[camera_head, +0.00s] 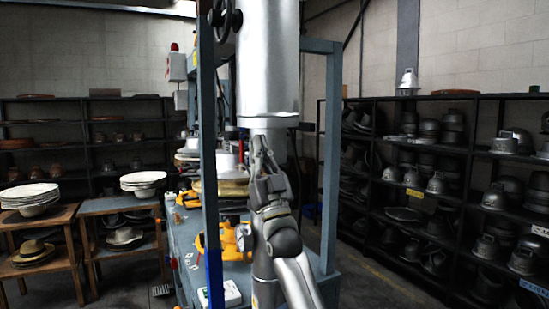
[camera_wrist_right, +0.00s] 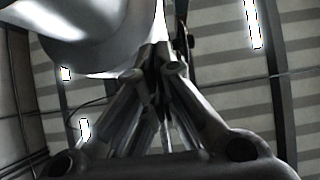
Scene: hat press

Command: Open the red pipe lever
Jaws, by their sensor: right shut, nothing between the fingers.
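My right gripper (camera_head: 258,145) is raised in front of the press, just below the big silver cylinder (camera_head: 268,70). Its fingers are shut and empty, pointing up. In the right wrist view the closed fingertips (camera_wrist_right: 163,55) are beside the pale rounded cylinder (camera_wrist_right: 80,35); I cannot tell whether they touch it. A small red piece (camera_head: 241,150) shows just left of the fingertips in the head view; it may be part of the red lever, but it is too small to be sure. No lever is clear in the wrist view. My left gripper is not in view.
The blue-grey press frame (camera_head: 332,160) has posts on both sides of my right arm. Yellow clamp-like parts (camera_head: 235,240) sit on its bench. Shelves of metal hat moulds (camera_head: 437,183) stand at right. Wooden tables with stacked pale hats (camera_head: 30,195) stand at left.

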